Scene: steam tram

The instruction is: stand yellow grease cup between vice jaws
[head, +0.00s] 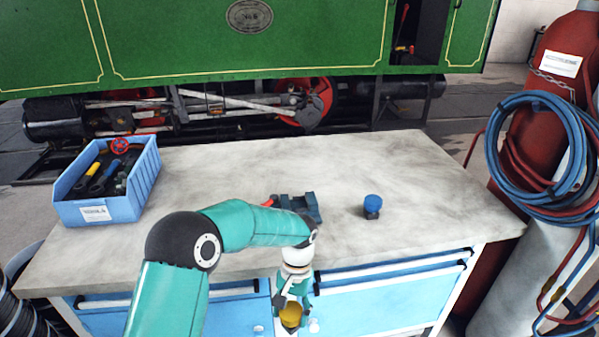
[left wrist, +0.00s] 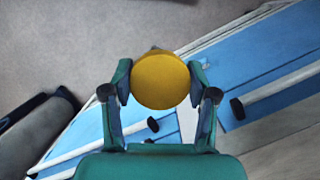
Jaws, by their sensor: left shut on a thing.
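The yellow grease cup (head: 291,314) is between the fingers of my left gripper (head: 292,306), which is shut on it. In the head view they are in front of the bench's drawers, below the level of the top. In the left wrist view the round yellow top of the cup (left wrist: 160,80) shows between the two fingertips (left wrist: 160,85). The small dark blue vice (head: 300,206) with a red handle stands on the bench behind my left arm, which hides part of it. The gap between its jaws is not clear. My right gripper is not in view.
A blue-capped cup (head: 372,206) stands on the bench (head: 400,165) right of the vice. A blue bin (head: 108,190) with tools is at the left. A red gas cylinder (head: 545,110) with hoses stands at the right. The bench top around the vice is mostly clear.

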